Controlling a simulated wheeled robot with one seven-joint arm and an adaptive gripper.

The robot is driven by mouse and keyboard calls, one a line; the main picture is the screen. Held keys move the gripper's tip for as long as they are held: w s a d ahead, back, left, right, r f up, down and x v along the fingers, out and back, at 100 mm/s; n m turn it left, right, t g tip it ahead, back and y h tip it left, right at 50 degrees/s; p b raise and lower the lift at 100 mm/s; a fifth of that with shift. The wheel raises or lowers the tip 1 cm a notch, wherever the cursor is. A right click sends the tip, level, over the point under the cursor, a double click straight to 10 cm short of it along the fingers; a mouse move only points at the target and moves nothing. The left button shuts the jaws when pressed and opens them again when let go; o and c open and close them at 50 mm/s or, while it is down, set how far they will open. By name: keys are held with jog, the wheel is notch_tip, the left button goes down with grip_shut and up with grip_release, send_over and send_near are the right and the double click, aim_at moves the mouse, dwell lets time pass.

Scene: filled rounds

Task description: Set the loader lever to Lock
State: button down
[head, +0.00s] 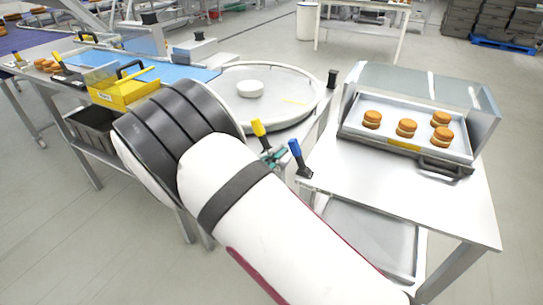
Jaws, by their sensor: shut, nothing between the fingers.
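A lever with a yellow handle (259,128) on a dark stem stands at the edge of the round table, just above my white arm. A lever with a blue handle (295,149) stands to its right, tilted to the upper left, by the corner of the right table. No lettering is readable on either, so I cannot tell which is the loader lever or where Lock is. Small teal and dark parts beside the arm look like the tips of my gripper (274,158). They look shut and empty, close to the yellow lever's foot; contact is unclear. My arm hides the rest.
The right table (460,205) bears a tray (366,138) of filled rounds under a clear guard. The round table (300,95) holds a white disc (250,89). A yellow box (125,92) and a blue belt (190,75) lie left. More yellow-handled levers (57,57) stand far left.

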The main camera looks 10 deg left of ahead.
aim_at(296, 148)
jog(key=shift+d+r, duration=0.1)
dwell(0.3)
jog(key=shift+s+d+r+m, duration=0.1)
jog(key=shift+d+r+m, duration=0.05)
jog(key=shift+m, duration=0.25)
jog(key=shift+d+r+m, duration=0.15)
jog(key=shift+m, duration=0.15)
jog(key=shift+s+d+r+m+g, duration=0.25)
jog(key=shift+d+r+m+g, duration=0.3)
jog(key=shift+m, duration=0.25)
jog(key=shift+s+d+r+m, duration=0.2)
jog(key=shift+d+r+m, duration=0.15)
jog(key=shift+d+m, duration=0.4)
jog(key=shift+s+d+r+m+g+y+b, duration=0.2)
jog(key=shift+d+m, duration=0.25)
jog(key=shift+m, duration=0.2)
jog(key=shift+s+d+r+m+g+y+b, duration=0.15)
jog(key=shift+d+m, duration=0.25)
jog(key=shift+m, duration=0.2)
jog(key=shift+s+d+r+m+y+b, duration=0.15)
jog(key=shift+s+d+m+b, duration=0.1)
jog(key=shift+d+m+b, duration=0.45)
jog(key=shift+s+d+m+y+b, duration=0.1)
jog(key=shift+s+d+m+b, duration=0.15)
jog(key=shift+d+m+b, duration=0.5)
jog(key=shift+a, duration=0.1)
